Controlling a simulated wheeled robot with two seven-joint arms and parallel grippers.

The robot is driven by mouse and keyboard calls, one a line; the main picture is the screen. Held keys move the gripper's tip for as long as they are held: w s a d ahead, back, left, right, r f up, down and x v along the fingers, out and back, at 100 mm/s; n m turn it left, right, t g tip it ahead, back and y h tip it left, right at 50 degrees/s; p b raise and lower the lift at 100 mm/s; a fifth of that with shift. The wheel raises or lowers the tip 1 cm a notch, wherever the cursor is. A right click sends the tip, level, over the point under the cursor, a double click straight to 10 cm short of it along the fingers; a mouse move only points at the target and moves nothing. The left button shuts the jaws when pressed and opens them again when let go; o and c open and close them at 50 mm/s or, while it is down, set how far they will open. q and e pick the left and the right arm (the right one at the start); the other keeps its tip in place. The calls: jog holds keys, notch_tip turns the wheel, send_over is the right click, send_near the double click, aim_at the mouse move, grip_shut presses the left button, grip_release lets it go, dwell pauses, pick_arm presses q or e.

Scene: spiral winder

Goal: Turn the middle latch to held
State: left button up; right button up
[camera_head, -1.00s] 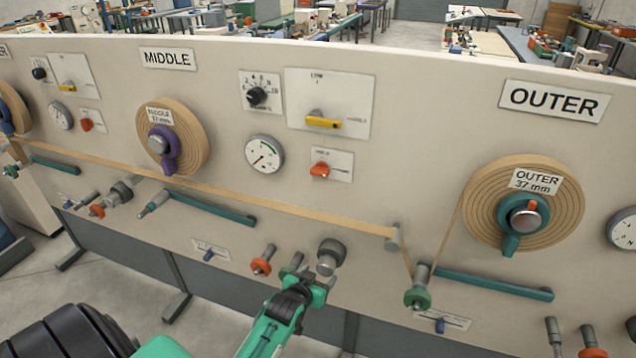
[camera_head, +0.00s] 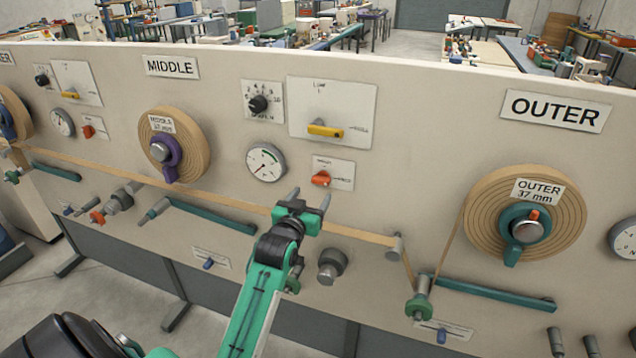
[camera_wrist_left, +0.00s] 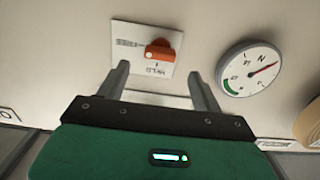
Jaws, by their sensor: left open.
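The middle latch is an orange-red lever (camera_head: 321,179) on a small white plate (camera_head: 341,172), below the yellow lever and right of the middle gauge. The lever lies roughly sideways; the plate's lettering is too small to read. In the left wrist view the lever (camera_wrist_left: 160,52) shows upside down on its plate (camera_wrist_left: 125,40), just beyond the fingertips. My left gripper (camera_head: 308,198) is open and empty, just below the latch in the picture, its fingers pointing at the panel. The wrist view shows its fingers (camera_wrist_left: 158,72) apart, with the lever between their lines and not touched. My right gripper is out of view.
The middle gauge (camera_head: 267,163) is left of the latch and the yellow lever (camera_head: 326,131) above it. A tan strip (camera_head: 230,200) runs across the panel behind my gripper to a grey post (camera_head: 394,246). A dark-collared knob (camera_head: 331,265) sits below. The outer spool (camera_head: 490,225) is farther right.

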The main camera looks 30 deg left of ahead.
aim_at(320, 183)
pick_arm(q)
jog(key=p+x, duration=0.1)
jog(key=x, duration=0.5)
jog(key=c, duration=1)
